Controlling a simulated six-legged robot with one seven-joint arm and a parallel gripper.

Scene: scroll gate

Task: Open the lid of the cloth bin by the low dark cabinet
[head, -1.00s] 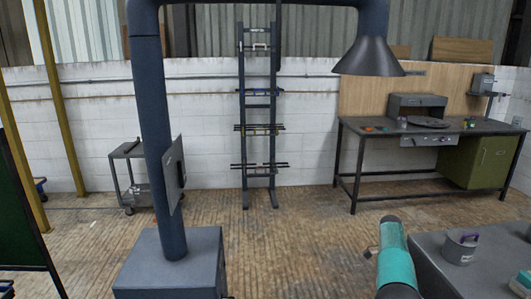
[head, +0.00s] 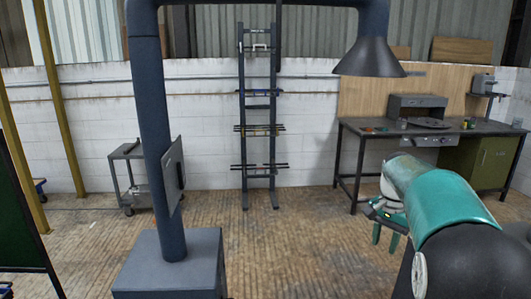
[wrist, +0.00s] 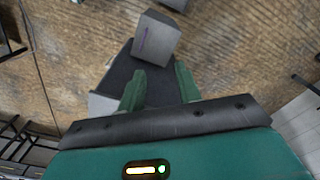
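In the wrist view, a grey box with a purple stripe (wrist: 155,40) lies just beyond my fingertips; it may be the cloth bin, but I cannot tell whether its lid is shut. A dark flat-sided shape (wrist: 122,78) is below it in the picture, partly behind my fingers; I cannot tell if it is the low dark cabinet. My gripper (wrist: 159,75) is open, with nothing visible between its green fingers. In the head view, my gripper (head: 384,235) points down left of my raised arm. The arm hides most of the lower right there.
A dark pillar base (head: 170,265) stands front left, with a grey cart (head: 128,180) behind it. A ladder-like rack (head: 259,120) stands at the wall. A workbench (head: 350,150) is at the back right. The brick floor (head: 300,240) in the middle is clear.

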